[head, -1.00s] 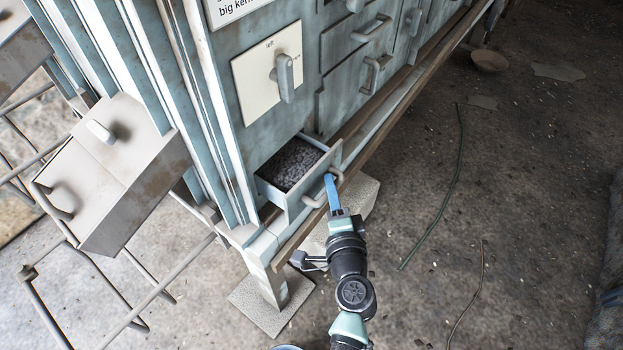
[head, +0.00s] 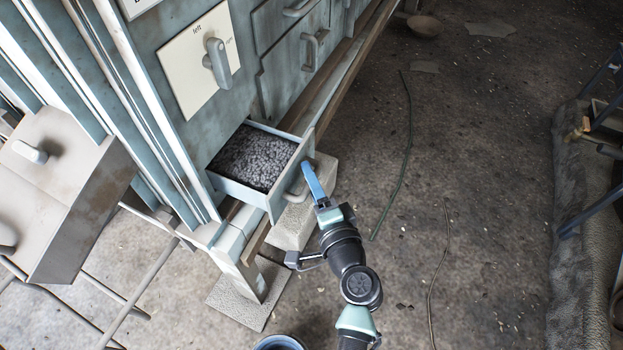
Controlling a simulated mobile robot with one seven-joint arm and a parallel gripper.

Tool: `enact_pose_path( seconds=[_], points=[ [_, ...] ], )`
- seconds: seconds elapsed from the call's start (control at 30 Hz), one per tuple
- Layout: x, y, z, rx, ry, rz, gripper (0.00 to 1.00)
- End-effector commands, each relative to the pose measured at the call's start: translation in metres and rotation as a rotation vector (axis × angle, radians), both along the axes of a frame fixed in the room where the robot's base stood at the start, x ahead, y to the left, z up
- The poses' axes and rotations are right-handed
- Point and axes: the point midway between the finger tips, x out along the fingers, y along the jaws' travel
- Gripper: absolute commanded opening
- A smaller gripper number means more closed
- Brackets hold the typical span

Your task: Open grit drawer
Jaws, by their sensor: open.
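The grit drawer (head: 281,193) is a pale blue metal box low in the cabinet. It stands pulled out, with dark grey grit (head: 254,158) showing inside. Its curved handle (head: 296,192) is on the outer front face. My gripper (head: 308,170), with blue fingers, is open at the drawer front, right beside the handle. One finger hides most of the other, and I cannot tell whether they touch the handle.
The blue-grey cabinet (head: 165,45) carries a lever on a cream plate (head: 198,60) above the drawer. A metal box (head: 60,190) juts out at left. Concrete blocks (head: 292,222) sit below. The floor right of my arm is mostly clear, with thin cables.

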Motion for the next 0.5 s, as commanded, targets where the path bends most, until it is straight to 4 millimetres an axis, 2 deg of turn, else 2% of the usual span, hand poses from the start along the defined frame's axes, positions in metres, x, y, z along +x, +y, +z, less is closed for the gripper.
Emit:
enact_pose_path(
  seconds=[0.17,0.27,0.5],
  points=[
    [-0.006,-0.003,0.001,0.000,0.000,-0.001,0.50],
    [-0.019,-0.008,0.003,-0.001,0.001,-0.002,0.50],
    [-0.068,-0.028,0.010,0.000,0.003,-0.004,0.50]
  ],
)
